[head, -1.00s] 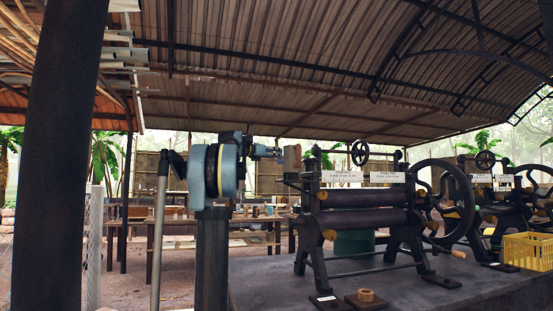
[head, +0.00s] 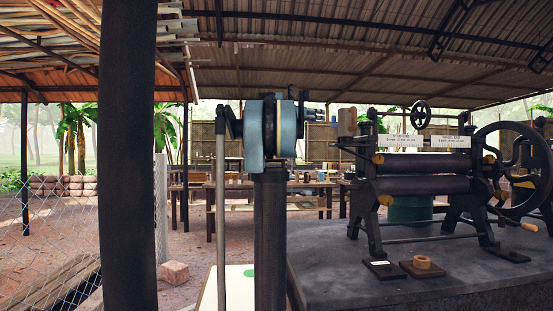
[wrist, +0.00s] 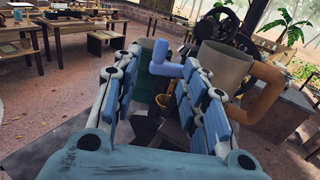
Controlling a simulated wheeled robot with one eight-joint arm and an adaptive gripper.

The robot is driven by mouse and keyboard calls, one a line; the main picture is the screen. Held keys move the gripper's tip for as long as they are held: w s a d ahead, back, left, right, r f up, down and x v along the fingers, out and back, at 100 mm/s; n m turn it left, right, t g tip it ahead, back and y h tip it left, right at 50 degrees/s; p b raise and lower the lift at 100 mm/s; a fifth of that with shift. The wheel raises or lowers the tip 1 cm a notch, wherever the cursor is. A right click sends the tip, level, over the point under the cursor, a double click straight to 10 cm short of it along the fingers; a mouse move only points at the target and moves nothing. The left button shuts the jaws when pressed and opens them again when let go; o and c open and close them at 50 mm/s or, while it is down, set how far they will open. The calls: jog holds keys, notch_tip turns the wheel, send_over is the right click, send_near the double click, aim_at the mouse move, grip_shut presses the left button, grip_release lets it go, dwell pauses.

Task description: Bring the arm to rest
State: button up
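My gripper (head: 318,114) is at the end of my raised arm, left of the roller machine, and points right. In the wrist view my gripper (wrist: 162,68) is open, its two blue-padded fingers apart. A brown mug-like cup (head: 347,122) stands at the machine's left end, just beyond the fingertips with a small gap in the head view. In the wrist view the cup (wrist: 222,68) is behind the right finger, its orange-brown handle to the right. A pale blue pipe-like piece (wrist: 170,68) shows beyond and between the fingers; I cannot tell what it is.
The black roller machine (head: 425,187) with a large handwheel stands on a dark grey slab (head: 400,287). A small tan ring on a wooden block (head: 422,264) lies in front. A dark post (head: 127,160) is at the left. Benches stand behind on open ground.

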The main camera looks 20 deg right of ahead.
jog(key=s+a+f+m+y, duration=0.5)
jog(key=s+a+f, duration=0.8)
jog(key=f, duration=0.9)
jog(key=s+a+f+m+g+y, duration=0.1)
jog(key=s+a+f+m+y, duration=0.5)
jog(key=f, duration=1.7)
jog(key=s+a+f+m+g+y, duration=0.1)
jog(key=s+a+f+m+y, duration=0.5)
jog(key=s+a+f, duration=1.4)
notch_tip(320, 180, down, 3)
jog(key=a+m, duration=0.2)
jog(key=m, duration=0.1)
jog(key=shift+s+r+m, duration=0.2)
jog(key=shift+s+m, duration=0.05)
jog(key=shift+m, duration=0.15)
jog(key=shift+w, duration=0.1)
jog(key=shift+w+f+g, duration=0.2)
jog(key=shift+w+g, duration=0.1)
jog(key=shift+w, duration=0.1)
jog(key=shift+c, duration=0.6)
jog(key=shift+c, duration=0.2)
